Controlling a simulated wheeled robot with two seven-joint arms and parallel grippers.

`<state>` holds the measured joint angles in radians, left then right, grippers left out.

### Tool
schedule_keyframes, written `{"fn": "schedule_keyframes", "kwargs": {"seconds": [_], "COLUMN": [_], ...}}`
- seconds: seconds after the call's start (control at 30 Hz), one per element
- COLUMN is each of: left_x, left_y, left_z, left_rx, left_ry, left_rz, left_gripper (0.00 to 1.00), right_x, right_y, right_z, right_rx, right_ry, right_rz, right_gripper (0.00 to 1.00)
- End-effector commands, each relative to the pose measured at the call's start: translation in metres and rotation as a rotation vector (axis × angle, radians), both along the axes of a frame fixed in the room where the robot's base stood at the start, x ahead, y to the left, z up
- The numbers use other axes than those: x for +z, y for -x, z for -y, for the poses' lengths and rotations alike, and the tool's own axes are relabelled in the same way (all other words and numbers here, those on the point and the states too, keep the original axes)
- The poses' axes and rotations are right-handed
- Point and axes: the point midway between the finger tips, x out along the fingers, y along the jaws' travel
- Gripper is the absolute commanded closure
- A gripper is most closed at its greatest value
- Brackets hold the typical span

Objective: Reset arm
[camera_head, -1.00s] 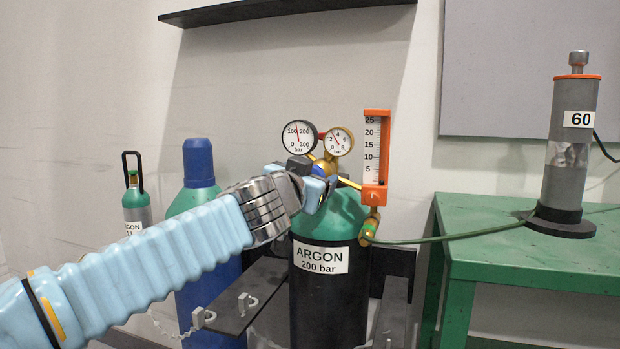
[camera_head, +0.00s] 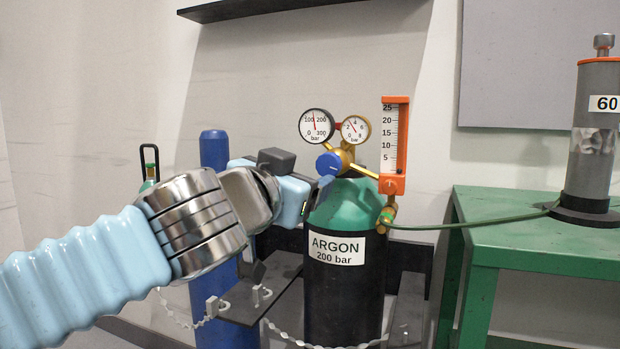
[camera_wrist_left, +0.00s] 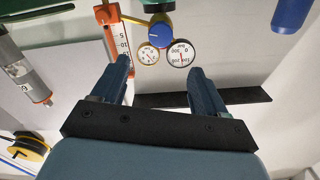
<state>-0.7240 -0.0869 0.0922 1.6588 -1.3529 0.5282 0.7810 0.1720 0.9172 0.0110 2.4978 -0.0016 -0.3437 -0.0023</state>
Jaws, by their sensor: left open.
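My left gripper (camera_head: 318,196) is open and empty, just left of the regulator on the argon cylinder (camera_head: 345,290) in the head view. The regulator has a blue knob (camera_head: 328,164), two round gauges (camera_head: 316,126) and an orange flowmeter (camera_head: 394,145). In the left wrist view the fingers (camera_wrist_left: 158,85) stand apart, with the blue knob (camera_wrist_left: 160,36) beyond them and the gauges between them. The gripper looks apart from the knob. My right gripper is in neither view.
A green table (camera_head: 540,240) stands at right with a grey column (camera_head: 594,140) labelled 60. A green hose (camera_head: 470,225) runs to it from the flowmeter. A blue cylinder (camera_head: 214,149) stands behind my left arm. A chain (camera_head: 300,338) hangs in front of the cylinders. A dark shelf (camera_head: 270,8) is above.

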Motion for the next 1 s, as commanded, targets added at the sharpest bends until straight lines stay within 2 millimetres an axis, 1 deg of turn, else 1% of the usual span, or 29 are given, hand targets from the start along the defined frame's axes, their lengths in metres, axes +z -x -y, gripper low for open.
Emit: {"fn": "schedule_keyframes", "kwargs": {"seconds": [0.13,0.4,0.47,0.57,0.67,0.7,0.77,0.8,0.87,0.9,0.97,1.0], "left_x": [0.0,-0.001,-0.007,-0.037,-0.098,-0.129,-0.181,-0.216,-0.269,-0.305,-0.357,-0.392], "left_y": [0.007,0.006,0.002,-0.015,-0.043,-0.054,-0.068,-0.075,-0.08,-0.081,-0.077,-0.071], "left_z": [-0.002,-0.002,0.001,0.014,0.031,0.037,0.043,0.046,0.046,0.044,0.038,0.033], "left_rx": [0.0,0.0,-0.004,-0.024,-0.062,-0.08,-0.106,-0.121,-0.14,-0.149,-0.154,-0.153], "left_ry": [0.0,-0.001,-0.009,-0.041,-0.087,-0.103,-0.117,-0.12,-0.115,-0.104,-0.076,-0.051], "left_rz": [0.0,-0.003,-0.018,-0.086,-0.217,-0.285,-0.393,-0.468,-0.58,-0.656,-0.771,-0.848], "left_gripper": [0.27,0.27,0.27,0.27,0.27,0.27,0.27,0.27,0.27,0.27,0.27,0.27], "right_x": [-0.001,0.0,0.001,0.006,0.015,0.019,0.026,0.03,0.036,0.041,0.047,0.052], "right_y": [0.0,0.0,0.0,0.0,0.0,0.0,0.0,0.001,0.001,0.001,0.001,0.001], "right_z": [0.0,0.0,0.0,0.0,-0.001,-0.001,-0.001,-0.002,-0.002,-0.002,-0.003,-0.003], "right_rx": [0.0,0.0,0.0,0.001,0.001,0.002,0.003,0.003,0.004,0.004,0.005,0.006], "right_ry": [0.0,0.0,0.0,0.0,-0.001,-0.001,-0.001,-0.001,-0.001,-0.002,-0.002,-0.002], "right_rz": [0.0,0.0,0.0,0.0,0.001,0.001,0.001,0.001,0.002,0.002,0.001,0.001], "right_gripper": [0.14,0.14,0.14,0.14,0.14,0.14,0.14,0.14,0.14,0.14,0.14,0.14]}}
